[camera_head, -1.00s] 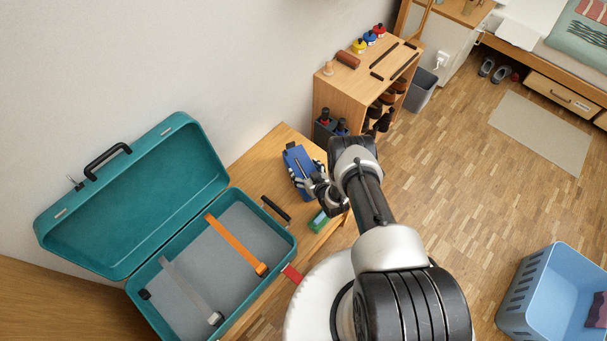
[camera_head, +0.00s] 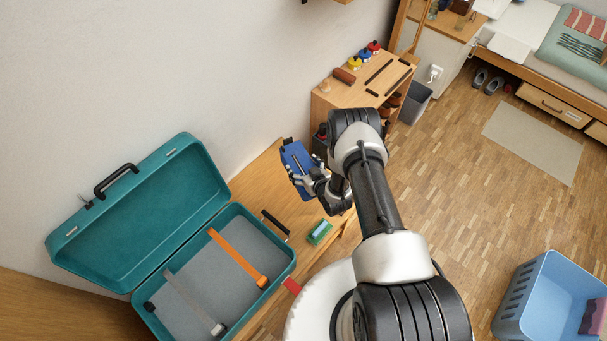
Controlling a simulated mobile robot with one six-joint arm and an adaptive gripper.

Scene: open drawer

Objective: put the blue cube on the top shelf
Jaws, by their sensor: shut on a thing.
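A blue block-like thing (camera_head: 297,158) with a dark end is in my gripper (camera_head: 305,180), which is shut on it. It appears tilted, above the far part of the wooden bench, near the wall. Its full shape is partly hidden by the fingers, so I cannot tell if it is a true cube. A wooden edge (camera_head: 343,1), possibly of a wall shelf, just shows at the top of the picture; the rest of it is out of view.
An open teal suitcase (camera_head: 276,262) lies on the wooden bench (camera_head: 262,172). A green block (camera_head: 319,232) is beside it. A wooden shoe rack (camera_head: 341,98) with small items on top stands behind my arm. A blue basket (camera_head: 535,290) is on the floor at right.

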